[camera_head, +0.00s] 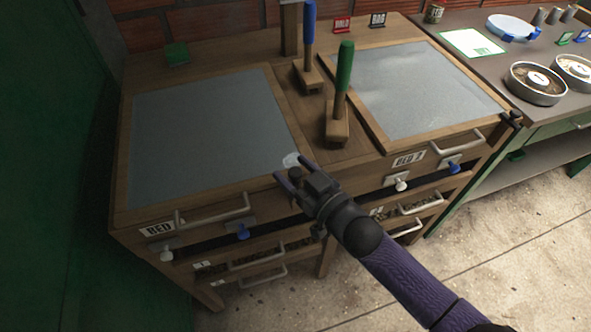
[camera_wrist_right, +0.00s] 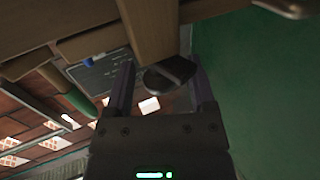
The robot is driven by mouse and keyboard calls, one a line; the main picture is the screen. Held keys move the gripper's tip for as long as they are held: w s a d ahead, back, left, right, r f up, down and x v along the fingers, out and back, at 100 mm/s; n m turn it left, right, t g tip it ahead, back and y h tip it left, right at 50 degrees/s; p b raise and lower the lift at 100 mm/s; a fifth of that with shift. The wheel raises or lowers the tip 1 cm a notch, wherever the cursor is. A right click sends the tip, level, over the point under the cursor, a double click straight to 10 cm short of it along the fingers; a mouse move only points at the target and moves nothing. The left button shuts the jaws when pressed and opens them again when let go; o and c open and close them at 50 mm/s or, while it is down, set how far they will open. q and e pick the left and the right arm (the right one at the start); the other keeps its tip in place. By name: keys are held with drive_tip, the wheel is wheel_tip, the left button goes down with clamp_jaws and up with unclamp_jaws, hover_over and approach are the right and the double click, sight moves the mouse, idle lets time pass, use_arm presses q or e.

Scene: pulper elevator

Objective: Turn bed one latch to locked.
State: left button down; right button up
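The bed one unit (camera_head: 205,125) is the left grey-topped wooden bed in the head view, with a partly readable "BED" label (camera_head: 158,229) on its front. My right gripper (camera_head: 284,178) is at that bed's front right corner. A dark rounded knob, apparently the bed one latch (camera_wrist_right: 168,75), shows between the right gripper's fingers (camera_wrist_right: 160,90) in the wrist view. The fingers are apart, with a visible gap on the knob's left; contact on its right is unclear. The gripper hides much of the knob in the head view, so its turn position cannot be told. My left gripper is not in view.
A blue-handled lever (camera_head: 309,35) and a green-handled lever (camera_head: 344,70) stand between the beds. A bar handle (camera_head: 215,212), a white knob (camera_head: 166,255) and a blue knob (camera_head: 243,232) are on bed one's front. The bed two unit (camera_head: 420,90) is right; open floor (camera_head: 530,250) lies in front.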

clamp_jaws()
drive_tip(key=shift+n+g+y, duration=0.5)
drive_tip(key=shift+y, duration=0.1)
drive_tip(key=shift+w+d+n+g+y, duration=0.1)
drive_tip(key=shift+n+g+y, duration=0.4)
drive_tip(key=shift+n+g, duration=0.1)
drive_tip(key=n+g+y+b, duration=0.1)
drive_tip(key=g, duration=0.1)
drive_tip(key=shift+f+n+g+y+b, duration=0.1)
drive_tip(key=shift+n+g+y+b, duration=0.2)
drive_tip(key=shift+n+y, duration=0.1)
drive_tip(key=shift+n+g, duration=0.3)
drive_tip(key=shift+g, duration=0.1)
drive_tip(key=shift+y, duration=0.3)
drive_tip(key=shift+o, duration=0.5)
unclamp_jaws()
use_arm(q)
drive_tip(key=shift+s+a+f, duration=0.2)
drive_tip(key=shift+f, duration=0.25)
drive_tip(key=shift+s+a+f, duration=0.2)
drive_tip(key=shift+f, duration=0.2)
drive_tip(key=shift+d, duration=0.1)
